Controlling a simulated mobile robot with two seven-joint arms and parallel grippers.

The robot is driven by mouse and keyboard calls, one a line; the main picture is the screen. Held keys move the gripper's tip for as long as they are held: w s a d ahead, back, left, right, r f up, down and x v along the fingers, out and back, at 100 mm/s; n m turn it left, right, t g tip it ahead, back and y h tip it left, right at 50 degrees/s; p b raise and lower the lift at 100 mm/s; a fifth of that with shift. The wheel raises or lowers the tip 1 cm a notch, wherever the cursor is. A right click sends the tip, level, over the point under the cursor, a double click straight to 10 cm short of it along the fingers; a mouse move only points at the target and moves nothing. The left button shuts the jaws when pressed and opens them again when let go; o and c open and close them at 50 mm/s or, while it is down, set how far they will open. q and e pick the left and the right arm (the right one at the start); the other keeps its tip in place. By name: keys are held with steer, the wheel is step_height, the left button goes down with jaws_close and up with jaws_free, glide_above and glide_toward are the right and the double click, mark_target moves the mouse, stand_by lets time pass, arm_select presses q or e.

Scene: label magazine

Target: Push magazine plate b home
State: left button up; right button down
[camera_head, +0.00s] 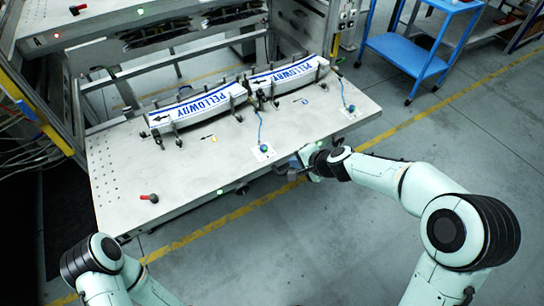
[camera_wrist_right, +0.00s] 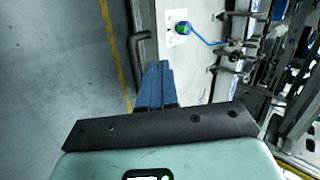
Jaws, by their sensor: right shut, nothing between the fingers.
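The light grey magazine plate (camera_head: 130,175) stands out from the machine frame and carries two stacks of PELLOWBY labels, a left stack (camera_head: 200,105) and a right stack (camera_head: 285,75). It also shows in the right wrist view (camera_wrist_right: 200,75). I cannot read a letter on the plate. My right gripper (camera_head: 300,165) is at its front edge, right of the middle. In the right wrist view its blue fingers (camera_wrist_right: 154,68) are shut and empty, close beside a dark bar handle (camera_wrist_right: 136,48). I cannot tell if they touch the plate. My left gripper is out of view.
A blue button (camera_head: 264,148) with a cable sits on the plate near the right gripper. A red-handled lever (camera_head: 149,197) is at the left front corner. A blue cart (camera_head: 400,50) stands at the back right. The floor ahead is clear.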

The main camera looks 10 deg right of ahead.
glide_toward(272, 159)
steer(key=x, duration=0.4)
steer(key=shift+w+a+f, duration=0.2)
steer(key=shift+f, duration=0.15)
steer(key=shift+w+a+r+p, duration=0.15)
steer(key=shift+w+a+p, duration=0.2)
steer(key=shift+w, duration=0.2)
steer(key=shift+w+a+r+p, duration=0.15)
steer(key=shift+w+a+p, duration=0.1)
steer(key=shift+w+p, duration=0.25)
steer(key=shift+w+a+f, duration=0.2)
steer(key=shift+w+a, duration=0.1)
steer(key=shift+w, duration=0.35)
